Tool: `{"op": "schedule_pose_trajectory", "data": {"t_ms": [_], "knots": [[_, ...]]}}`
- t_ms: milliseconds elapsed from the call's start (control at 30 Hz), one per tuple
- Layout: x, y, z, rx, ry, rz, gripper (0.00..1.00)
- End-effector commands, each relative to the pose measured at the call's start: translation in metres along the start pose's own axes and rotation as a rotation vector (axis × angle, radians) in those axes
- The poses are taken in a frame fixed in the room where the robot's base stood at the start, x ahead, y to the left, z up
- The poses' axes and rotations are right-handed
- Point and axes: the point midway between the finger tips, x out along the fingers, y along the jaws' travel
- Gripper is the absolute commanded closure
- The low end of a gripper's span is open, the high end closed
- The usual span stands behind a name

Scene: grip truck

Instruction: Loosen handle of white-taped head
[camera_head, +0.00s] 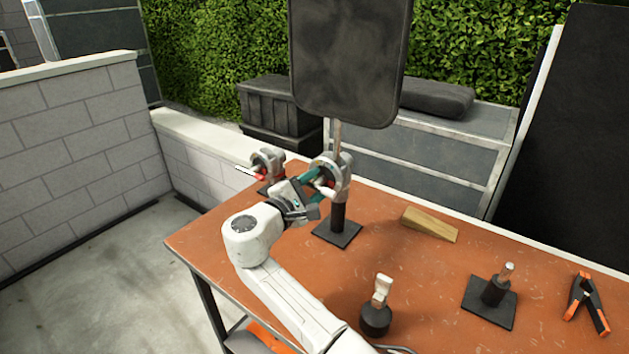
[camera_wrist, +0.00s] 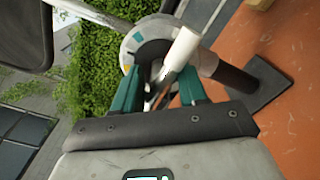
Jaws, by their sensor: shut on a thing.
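A grey metal grip head (camera_head: 338,174) sits on a short black post with a square base plate (camera_head: 338,234). A rod from it carries a large dark flag (camera_head: 350,65). The head also shows in the wrist view (camera_wrist: 135,45), with a white cylindrical part (camera_wrist: 182,48) in front. My gripper (camera_head: 322,181) reaches the head from the left. Its teal fingers (camera_wrist: 158,75) are shut on the handle, which they mostly hide. A second head (camera_head: 267,162), with a red part and a pale handle, stands to the left. I cannot clearly tell tape on either head.
On the orange table (camera_head: 430,285) are a wooden wedge (camera_head: 430,224), a short pin on a black plate (camera_head: 491,295), an orange-tipped clamp (camera_head: 588,301) and a black knob-like piece with a pale top (camera_head: 377,312). A block wall (camera_head: 75,150) stands left.

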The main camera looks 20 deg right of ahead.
Motion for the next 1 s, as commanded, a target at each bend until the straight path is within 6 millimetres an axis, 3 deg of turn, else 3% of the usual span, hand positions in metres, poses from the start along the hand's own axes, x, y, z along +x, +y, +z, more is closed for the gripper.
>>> {"op": "schedule_pose_trajectory", "data": {"t_ms": [467, 500, 1000], "knots": [[0.0003, -0.0009, 0.0003, -0.025, -0.003, 0.000, 0.88], [0.0003, -0.0009, 0.0003, -0.025, -0.003, 0.000, 0.57], [-0.0001, -0.0005, -0.0001, -0.019, -0.001, 0.000, 0.09]]}}
